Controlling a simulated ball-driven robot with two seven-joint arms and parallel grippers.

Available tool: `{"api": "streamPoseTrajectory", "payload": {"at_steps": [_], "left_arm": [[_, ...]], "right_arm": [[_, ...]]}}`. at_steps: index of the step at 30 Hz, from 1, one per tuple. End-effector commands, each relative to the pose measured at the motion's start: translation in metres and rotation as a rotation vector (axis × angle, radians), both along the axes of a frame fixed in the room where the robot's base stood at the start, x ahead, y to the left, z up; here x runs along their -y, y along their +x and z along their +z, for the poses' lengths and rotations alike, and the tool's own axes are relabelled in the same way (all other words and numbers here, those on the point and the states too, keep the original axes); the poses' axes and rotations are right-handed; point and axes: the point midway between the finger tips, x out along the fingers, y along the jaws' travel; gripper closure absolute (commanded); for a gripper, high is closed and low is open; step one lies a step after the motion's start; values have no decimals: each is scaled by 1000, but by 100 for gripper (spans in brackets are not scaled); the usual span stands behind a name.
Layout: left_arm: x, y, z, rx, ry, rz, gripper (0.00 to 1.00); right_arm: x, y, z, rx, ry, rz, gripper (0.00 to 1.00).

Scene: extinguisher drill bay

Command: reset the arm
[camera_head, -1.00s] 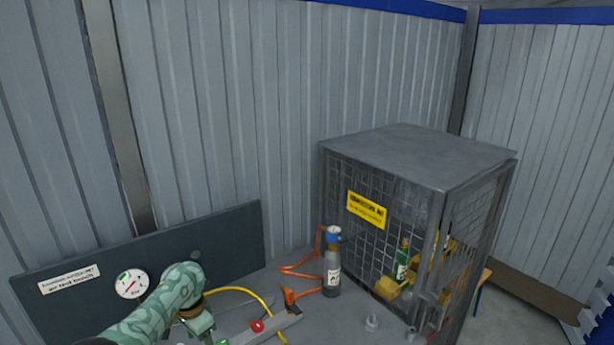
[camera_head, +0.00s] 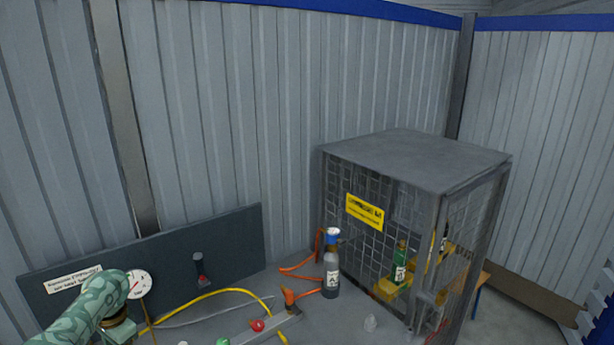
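My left arm (camera_head: 90,312) comes in from the lower left, in front of the dark panel. The base of my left gripper (camera_head: 126,333) shows at the bottom edge. Its fingers are cut off below, so I cannot see whether they are open or hold anything. The task's arm is not singled out by any label I can read. My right gripper is not in view.
The dark panel (camera_head: 235,235) carries a round white gauge (camera_head: 139,284). A yellow hose (camera_head: 235,291) and a red knob (camera_head: 257,325) lie on the grey bench. A grey cylinder with a blue top (camera_head: 331,270) stands beside the mesh cage (camera_head: 410,160), which holds a green bottle (camera_head: 400,262).

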Motion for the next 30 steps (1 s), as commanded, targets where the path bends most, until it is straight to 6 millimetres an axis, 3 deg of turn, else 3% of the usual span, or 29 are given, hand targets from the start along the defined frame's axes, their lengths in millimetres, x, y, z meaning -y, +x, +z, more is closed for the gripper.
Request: {"api": "streamPoseTrajectory", "payload": {"at_steps": [1, 10, 12, 16, 20, 24, 30], "left_arm": [[-22, -6, 5, 0, 20, 27, 41], [-157, -58, 43, 0, 146, 197, 41], [-154, -79, -2, -8, 184, 198, 41], [-166, -120, -60, 10, 262, 204, 41], [-177, -182, -122, 32, 339, 178, 41], [-184, -268, -182, 70, 396, 106, 41], [-178, -383, -229, 119, 385, -12, 41]], "right_arm": [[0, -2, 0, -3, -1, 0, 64], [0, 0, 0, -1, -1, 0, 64], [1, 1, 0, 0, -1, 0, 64], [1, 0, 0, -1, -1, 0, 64], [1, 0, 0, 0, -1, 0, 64], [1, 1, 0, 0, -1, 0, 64], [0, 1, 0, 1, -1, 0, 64]]}}
